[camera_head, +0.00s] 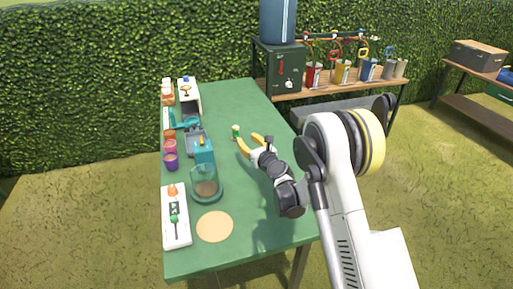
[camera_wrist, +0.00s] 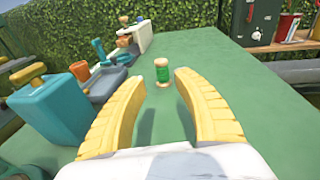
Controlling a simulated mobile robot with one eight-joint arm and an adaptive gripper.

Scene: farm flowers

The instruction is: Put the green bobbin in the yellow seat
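The green bobbin (camera_head: 236,131) has pale ends and stands upright on the green table. In the wrist view the bobbin (camera_wrist: 162,72) shows between and just beyond the fingertips, with no visible contact. My gripper (camera_head: 250,143) has two yellow fingers, spread open and empty. In the wrist view my gripper (camera_wrist: 160,84) shows a clear gap between the fingers. I cannot pick out the yellow seat for certain in either view.
A teal box (camera_head: 204,152) with a yellow knob stands left of my gripper. A glass jar (camera_head: 206,185), a white tray (camera_head: 176,216), a tan disc (camera_head: 214,227) and several cups (camera_head: 171,160) line the left side. The table's far middle is clear.

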